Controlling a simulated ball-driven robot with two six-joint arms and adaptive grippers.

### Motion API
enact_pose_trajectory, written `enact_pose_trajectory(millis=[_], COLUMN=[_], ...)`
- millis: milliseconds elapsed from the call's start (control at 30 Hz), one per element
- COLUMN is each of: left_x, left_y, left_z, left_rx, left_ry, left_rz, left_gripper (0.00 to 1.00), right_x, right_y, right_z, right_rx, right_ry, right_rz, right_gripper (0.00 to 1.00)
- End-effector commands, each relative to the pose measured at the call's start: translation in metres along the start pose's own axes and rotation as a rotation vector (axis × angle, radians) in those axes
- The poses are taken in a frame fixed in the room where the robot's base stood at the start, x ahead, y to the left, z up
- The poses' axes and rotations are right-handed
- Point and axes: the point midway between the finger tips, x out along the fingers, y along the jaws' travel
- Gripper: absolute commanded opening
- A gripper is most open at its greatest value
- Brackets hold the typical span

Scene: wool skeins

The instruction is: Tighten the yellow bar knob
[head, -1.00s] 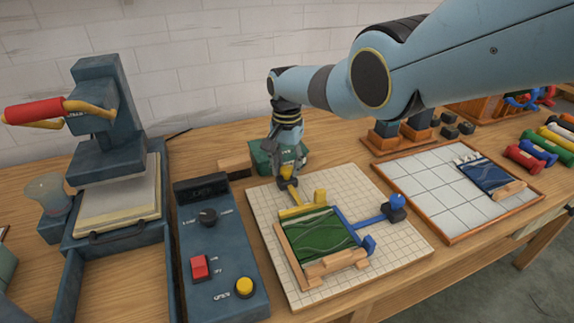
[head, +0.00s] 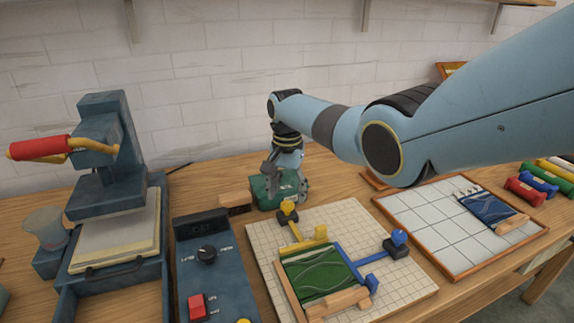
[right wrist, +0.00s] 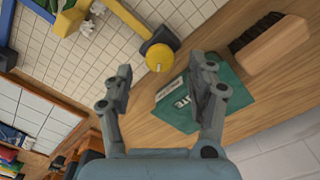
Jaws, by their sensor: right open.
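The yellow bar knob (head: 288,207) sits on a dark block at the back end of the yellow bar (head: 296,231), on the gridded board (head: 385,270). My right gripper (head: 287,183) is open and empty, behind the knob and in front of the green box. In the right wrist view the round yellow knob (right wrist: 160,58) shows between and beyond my spread fingertips (right wrist: 161,70), apart from them. A green panel with wavy lines (head: 320,270) lies between the yellow bar, a blue bar (head: 362,254) and wooden strips. My left gripper is out of view.
The green box (head: 262,192) and a wooden brush (head: 234,201) stand close behind the board. A control box (head: 207,275) and a press with a red handle (head: 40,148) are at left. A tiled tray (head: 430,225) is at right, with a blue panel on it.

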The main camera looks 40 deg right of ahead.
Motion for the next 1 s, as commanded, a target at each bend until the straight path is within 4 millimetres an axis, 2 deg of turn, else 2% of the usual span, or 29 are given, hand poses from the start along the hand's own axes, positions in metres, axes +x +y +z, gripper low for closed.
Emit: enact_pose_trajectory(millis=[200, 400, 600, 1000], left_x=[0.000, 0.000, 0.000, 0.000], left_y=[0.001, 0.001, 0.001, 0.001], left_z=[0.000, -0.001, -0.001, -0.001], left_rx=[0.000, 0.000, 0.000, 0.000], left_ry=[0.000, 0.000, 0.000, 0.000], left_rz=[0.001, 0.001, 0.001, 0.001], left_gripper=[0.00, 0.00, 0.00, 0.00], right_x=[-0.051, -0.080, -0.088, -0.088], right_y=[-0.001, -0.001, -0.001, -0.001], right_z=[-0.001, -0.001, 0.000, 0.000], right_rx=[0.000, 0.000, 0.001, 0.001], right_ry=[0.003, 0.002, 0.000, 0.000], right_rz=[-0.004, -0.002, 0.000, 0.000], right_gripper=[0.57, 0.57, 0.57, 0.57])
